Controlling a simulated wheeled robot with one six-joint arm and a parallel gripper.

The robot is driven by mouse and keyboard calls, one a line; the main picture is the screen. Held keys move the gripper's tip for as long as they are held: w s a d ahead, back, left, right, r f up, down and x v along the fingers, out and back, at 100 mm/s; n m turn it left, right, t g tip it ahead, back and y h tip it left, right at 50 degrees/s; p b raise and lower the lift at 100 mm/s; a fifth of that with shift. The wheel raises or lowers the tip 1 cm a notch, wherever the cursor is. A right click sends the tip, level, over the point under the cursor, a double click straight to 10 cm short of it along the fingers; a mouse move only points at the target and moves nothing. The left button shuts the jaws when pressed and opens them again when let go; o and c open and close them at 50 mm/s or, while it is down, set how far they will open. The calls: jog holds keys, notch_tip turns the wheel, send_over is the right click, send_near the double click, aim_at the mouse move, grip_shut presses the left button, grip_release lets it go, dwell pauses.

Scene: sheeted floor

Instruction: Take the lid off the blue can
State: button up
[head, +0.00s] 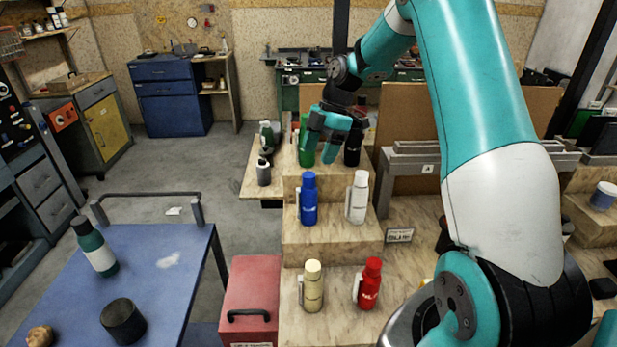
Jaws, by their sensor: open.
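The blue can (309,205) stands upright on the middle wooden step, at its left. Its blue lid (309,178) is on top, and a pale handle shows on its left side. My gripper (320,146) is open, with teal fingers, and appears above and behind the blue can in the picture, in front of the top step's cans. It looks apart from the lid, though the exact depth between them is hard to tell. I cannot see anything between its fingers.
A white can (357,198) stands close right of the blue one. A green can (305,148) and a black can (352,150) are on the top step, partly hidden by my gripper. Cream (313,287) and red (369,285) cans stand on the bottom step.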

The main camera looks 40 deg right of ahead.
aim_at(308, 175)
jog(key=p+x, duration=0.3)
jog(key=x, duration=0.4)
jog(key=shift+w+a+f, duration=0.1)
jog(key=shift+w+a, duration=0.1)
jog(key=c, duration=1)
jog(key=shift+r+b, duration=0.9)
jog(key=shift+r, duration=9.15)
